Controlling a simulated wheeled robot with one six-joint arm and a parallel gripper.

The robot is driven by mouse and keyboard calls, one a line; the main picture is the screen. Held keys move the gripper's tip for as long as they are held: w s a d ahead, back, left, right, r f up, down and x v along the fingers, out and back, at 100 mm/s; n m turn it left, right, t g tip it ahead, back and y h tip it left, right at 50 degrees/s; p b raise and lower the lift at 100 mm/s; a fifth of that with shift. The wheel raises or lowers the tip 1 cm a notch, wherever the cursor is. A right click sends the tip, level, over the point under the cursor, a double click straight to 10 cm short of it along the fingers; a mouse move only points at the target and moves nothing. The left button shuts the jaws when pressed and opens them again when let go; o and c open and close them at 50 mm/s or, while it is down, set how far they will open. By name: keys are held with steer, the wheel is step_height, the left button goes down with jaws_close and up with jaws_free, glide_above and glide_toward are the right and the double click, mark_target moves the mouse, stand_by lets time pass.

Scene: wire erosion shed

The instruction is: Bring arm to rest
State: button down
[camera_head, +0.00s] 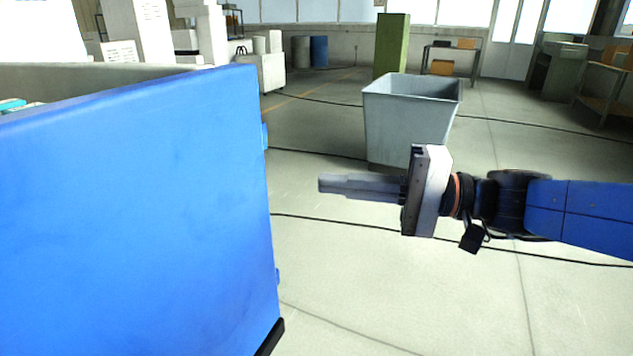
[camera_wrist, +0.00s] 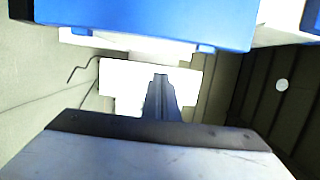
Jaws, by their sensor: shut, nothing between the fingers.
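My gripper (camera_head: 322,184) is stretched out to the left in the head view, at the end of my blue arm (camera_head: 590,212). Its fingers lie together and hold nothing. It is in the open air above the floor, to the right of a large blue panel (camera_head: 140,215) and apart from it in the picture. In the wrist view the gripper's fingers (camera_wrist: 160,82) show at the middle, also together, beyond the grey gripper body. Blue surfaces (camera_wrist: 150,22) cross the top of that view.
A grey tapered bin (camera_head: 410,115) stands on the floor behind my gripper. A green cabinet (camera_head: 391,46) stands behind it, and a workbench (camera_head: 452,60) stands at the back. Dark cables (camera_head: 330,220) run across the floor. The floor (camera_head: 400,300) below my gripper is otherwise clear.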

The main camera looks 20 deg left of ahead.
steer(key=s+d+f+t+h, duration=0.1)
steer(key=d+f+t+h, duration=0.1)
steer(key=d+f+h, duration=0.55)
steer(key=s+d+f+t+h, duration=0.2)
steer(key=d+f, duration=0.8)
steer(key=d, duration=0.3)
steer(key=d+f+m+t+h, duration=0.1)
steer(key=d+h, duration=0.3)
steer(key=d, duration=0.6)
steer(key=d+f+t+h, duration=0.2)
steer(key=d+f+h, duration=0.2)
steer(key=d, duration=0.7)
steer(key=shift+s+d+f+m+t, duration=0.3)
steer(key=shift+s+m, duration=0.1)
steer(key=shift+s, duration=0.05)
